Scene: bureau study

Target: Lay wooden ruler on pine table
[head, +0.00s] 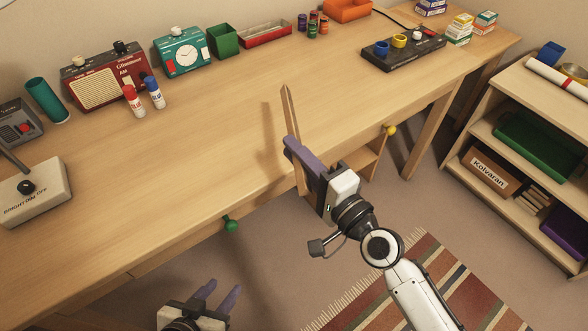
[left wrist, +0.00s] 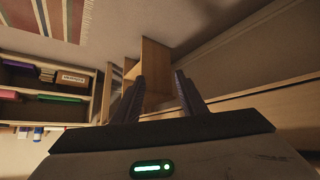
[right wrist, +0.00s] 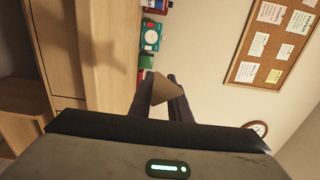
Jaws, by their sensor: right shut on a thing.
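The wooden ruler (head: 288,111) is a thin, light brown strip. It stands roughly upright in my right gripper (head: 290,146), which is shut on it over the front part of the pine table (head: 190,160). Its top sticks up above the purple fingers, and its lower part is partly hidden by them. The ruler also shows between the fingers in the right wrist view (right wrist: 164,90). Its shadow falls on the table beside it. My left gripper (head: 222,294) is low, in front of the table's edge. Its fingers are apart and empty in the left wrist view (left wrist: 158,88).
Along the table's back stand a red radio (head: 104,76), a teal clock (head: 183,53) and a green pot (head: 222,41). The middle is clear.

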